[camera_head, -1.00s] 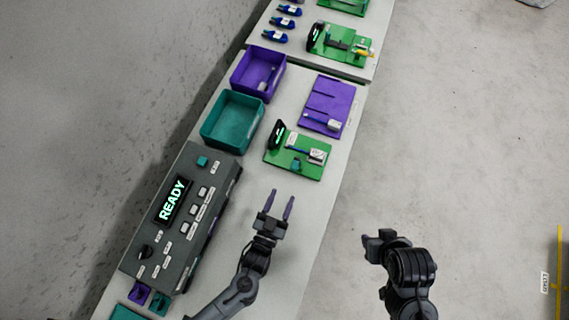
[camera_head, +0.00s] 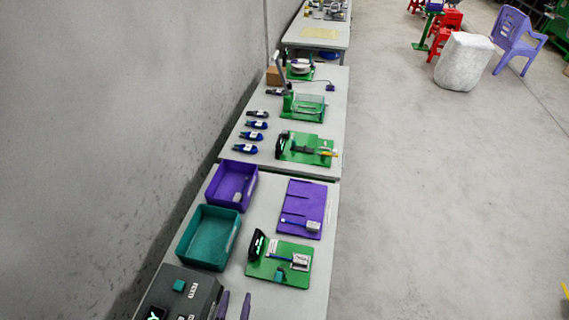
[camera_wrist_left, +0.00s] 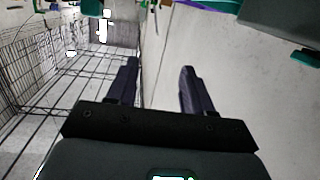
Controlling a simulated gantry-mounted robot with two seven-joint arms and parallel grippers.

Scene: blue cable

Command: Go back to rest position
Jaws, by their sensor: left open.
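A blue cable with a white connector (camera_head: 312,226) lies on the purple board (camera_head: 306,196). A green board (camera_head: 262,268) nearer to me holds a black upright display, white blocks and a small teal block. My right gripper is out of view.
A teal bin (camera_head: 189,245) and a purple bin (camera_head: 211,187) line the table's left side.

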